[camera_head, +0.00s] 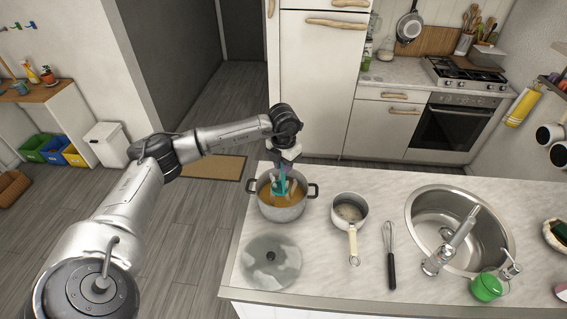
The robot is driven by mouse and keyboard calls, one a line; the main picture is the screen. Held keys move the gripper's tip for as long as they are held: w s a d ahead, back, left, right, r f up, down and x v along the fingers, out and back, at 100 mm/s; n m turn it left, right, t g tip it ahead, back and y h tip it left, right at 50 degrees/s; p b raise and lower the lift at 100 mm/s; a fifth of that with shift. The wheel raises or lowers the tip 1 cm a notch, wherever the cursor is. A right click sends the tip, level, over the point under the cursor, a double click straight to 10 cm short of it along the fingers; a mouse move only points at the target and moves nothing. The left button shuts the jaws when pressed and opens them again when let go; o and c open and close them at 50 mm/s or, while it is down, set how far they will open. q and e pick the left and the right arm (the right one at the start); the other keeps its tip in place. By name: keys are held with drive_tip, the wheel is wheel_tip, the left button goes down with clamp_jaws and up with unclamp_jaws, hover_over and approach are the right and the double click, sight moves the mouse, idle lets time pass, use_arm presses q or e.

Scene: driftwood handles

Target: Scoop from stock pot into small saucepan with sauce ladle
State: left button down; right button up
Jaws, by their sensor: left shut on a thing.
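The stock pot (283,212) stands near the left end of the counter, with brownish orange liquid in it. My left gripper (284,172) is right above the pot, pointing down, shut on the teal sauce ladle (280,186). The ladle's lower end is inside the pot, and its bowl is not clearly visible. The small saucepan (348,211) stands to the right of the pot, apart from it, with its pale handle toward the front. My right gripper is not in view.
A pot lid (270,262) lies in front of the stock pot. A whisk (390,255) lies right of the saucepan. Farther right are the sink (420,205), its tap (452,240) and a green container (487,287). The counter between lid and whisk is mostly clear.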

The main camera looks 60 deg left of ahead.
use_arm(q)
drive_tip(key=b, duration=0.3)
hover_over(284, 186)
drive_tip(key=shift+a+f, duration=0.15)
drive_tip(key=shift+f, duration=0.95)
drive_tip(key=shift+a+f, duration=0.1)
drive_tip(key=shift+f, duration=0.95)
drive_tip(key=shift+f+b, duration=1.35)
drive_tip(key=shift+f, duration=1.55)
drive_tip(key=shift+r+p, duration=2.05)
drive_tip(key=shift+r, duration=1.2)
drive_tip(key=shift+r+p, duration=1.15)
drive_tip(key=shift+r, duration=0.5)
drive_tip(key=shift+r+p, duration=1.4)
drive_tip(key=shift+r, duration=0.75)
